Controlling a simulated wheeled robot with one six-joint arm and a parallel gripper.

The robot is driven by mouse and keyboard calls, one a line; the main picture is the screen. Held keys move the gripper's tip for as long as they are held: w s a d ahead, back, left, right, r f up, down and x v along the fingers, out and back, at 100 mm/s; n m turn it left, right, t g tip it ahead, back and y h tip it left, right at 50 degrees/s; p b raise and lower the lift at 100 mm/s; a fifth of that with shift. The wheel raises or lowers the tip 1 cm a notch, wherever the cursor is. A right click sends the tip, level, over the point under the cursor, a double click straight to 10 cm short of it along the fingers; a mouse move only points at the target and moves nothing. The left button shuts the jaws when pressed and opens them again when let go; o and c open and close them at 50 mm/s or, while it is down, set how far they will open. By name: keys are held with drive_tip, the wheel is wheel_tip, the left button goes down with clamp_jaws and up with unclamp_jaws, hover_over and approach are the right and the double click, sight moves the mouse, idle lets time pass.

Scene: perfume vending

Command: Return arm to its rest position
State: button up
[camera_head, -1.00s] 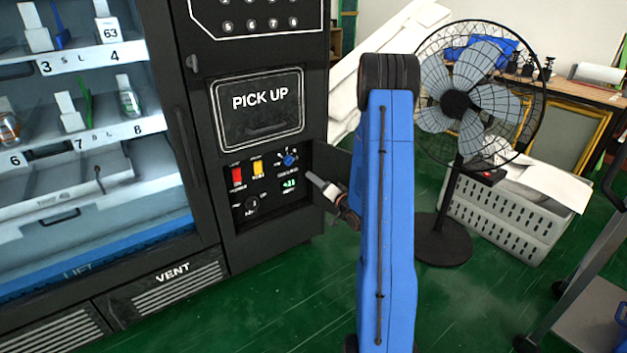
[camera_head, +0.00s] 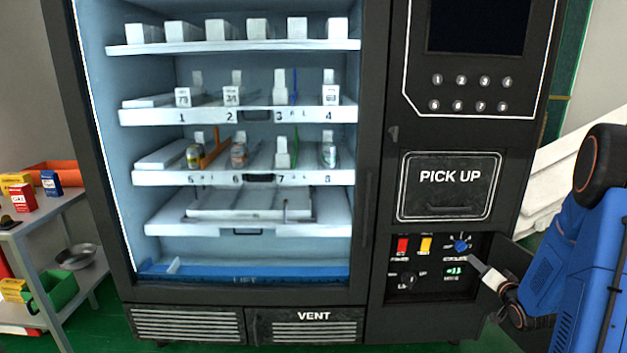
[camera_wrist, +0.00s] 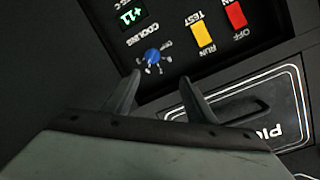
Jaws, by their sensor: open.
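My blue arm (camera_head: 590,265) stands at the right edge of the head view. My gripper (camera_head: 477,263) is at its end, in front of the control panel (camera_head: 425,285) at the vending machine's lower right. In the wrist view my gripper (camera_wrist: 158,82) is open, its two dark fingers apart with nothing between them. The blue cooling knob (camera_wrist: 152,56) lies just beyond the fingertips, apart from them as far as I can tell. The knob also shows in the head view (camera_head: 461,245). Beside it are a yellow switch (camera_head: 425,245) and a red switch (camera_head: 402,246).
The vending machine (camera_head: 375,150) fills the middle, with stocked shelves behind glass. The pick-up door (camera_head: 448,187) is closed above the panel. An open dark panel door (camera_head: 520,262) stands close to my gripper. A shelf rack (camera_head: 75,215) with boxes stands at the left.

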drive_tip(key=s+a+r+n+g+h, duration=0.25)
drive_tip(key=s+a+r+g, duration=0.25)
drive_tip(key=s+a+r, duration=0.75)
drive_tip(key=s+a+n+g+y, duration=0.1)
drive_tip(key=s+a, duration=0.4)
drive_tip(key=s, duration=0.5)
drive_tip(key=s+a+n+g+y, duration=0.1)
drive_tip(key=s+a, duration=0.4)
drive_tip(key=s, duration=0.5)
drive_tip(key=s+a+r+n+g+y, duration=0.1)
drive_tip(key=s+a+n+g, duration=0.2)
drive_tip(key=s, duration=0.7)
drive_tip(key=shift+a+g+y, duration=0.35)
drive_tip(key=shift+a+g, duration=0.15)
drive_tip(key=shift+a, duration=0.65)
